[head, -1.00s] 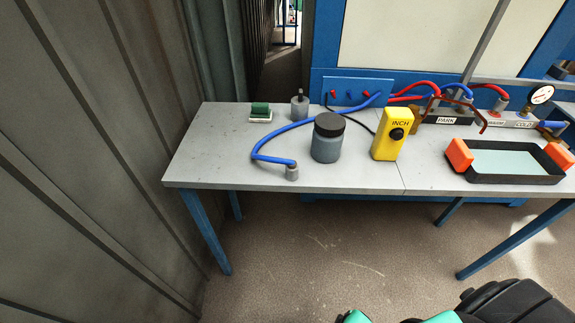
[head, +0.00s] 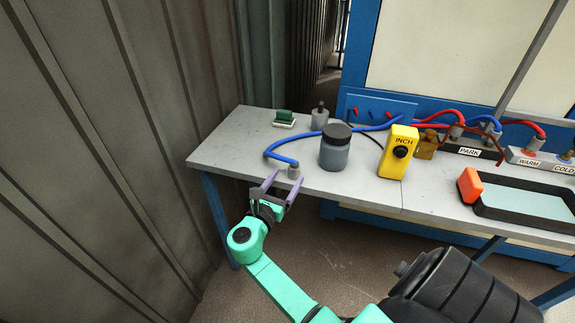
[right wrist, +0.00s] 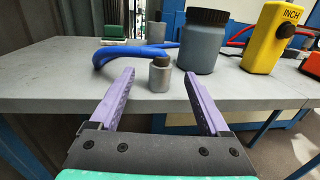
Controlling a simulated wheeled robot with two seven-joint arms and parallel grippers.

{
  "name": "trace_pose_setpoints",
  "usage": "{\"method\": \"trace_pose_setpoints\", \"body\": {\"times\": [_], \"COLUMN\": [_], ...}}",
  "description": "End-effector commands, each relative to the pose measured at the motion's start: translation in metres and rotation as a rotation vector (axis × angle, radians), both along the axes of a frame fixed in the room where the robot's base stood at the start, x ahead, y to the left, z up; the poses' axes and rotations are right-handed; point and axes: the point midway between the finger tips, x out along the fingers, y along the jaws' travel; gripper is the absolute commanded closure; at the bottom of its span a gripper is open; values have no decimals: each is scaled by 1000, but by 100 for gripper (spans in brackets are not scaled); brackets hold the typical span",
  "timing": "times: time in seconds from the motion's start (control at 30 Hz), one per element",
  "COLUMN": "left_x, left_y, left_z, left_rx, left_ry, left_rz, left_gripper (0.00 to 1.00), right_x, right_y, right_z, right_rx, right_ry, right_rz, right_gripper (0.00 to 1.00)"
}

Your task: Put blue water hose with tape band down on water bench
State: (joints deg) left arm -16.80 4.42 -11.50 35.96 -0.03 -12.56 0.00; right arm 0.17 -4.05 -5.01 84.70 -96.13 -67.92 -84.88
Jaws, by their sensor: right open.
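A blue hose (head: 280,158) lies curved on the grey bench (head: 230,150). Its near end has a grey fitting (head: 294,171) standing close to the bench's front edge. I cannot make out a tape band on it. My right gripper (head: 279,186) is open and empty at the front edge, its two purple fingers pointing toward the fitting. In the right wrist view the grey fitting (right wrist: 160,78) shows centred between and just beyond the fingertips, not gripped. The blue hose (right wrist: 125,53) runs behind it to the left. My left gripper is not in view.
A dark jar (head: 335,152) stands close right of the fitting. A yellow INCH box (head: 397,155), a PARK rack (head: 470,151) and a black tray with orange ends (head: 530,214) are further right. A green-topped block (head: 284,118) and a grey bottle (head: 319,116) stand behind.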

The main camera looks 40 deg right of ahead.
Motion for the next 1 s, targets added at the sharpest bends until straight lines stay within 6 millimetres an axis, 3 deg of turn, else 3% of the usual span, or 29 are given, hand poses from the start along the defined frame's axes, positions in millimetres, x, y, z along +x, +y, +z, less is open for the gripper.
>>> {"method": "trace_pose_setpoints", "body": {"times": [0.13,0.47,0.7,0.73,0.93,1.0], "left_x": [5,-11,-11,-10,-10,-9], "left_y": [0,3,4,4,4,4], "left_z": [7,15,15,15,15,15], "left_rx": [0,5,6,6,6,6], "left_ry": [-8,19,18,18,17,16], "left_rz": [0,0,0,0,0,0], "left_gripper": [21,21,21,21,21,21], "right_x": [15,40,43,43,43,43], "right_y": [-28,-75,-80,-80,-80,-80], "right_z": [1,0,-2,-2,-2,-2], "right_rx": [-1,0,4,3,3,3], "right_ry": [0,0,0,1,1,-1], "right_rz": [0,1,3,3,3,3], "right_gripper": [20,20,20,24,100,100]}}
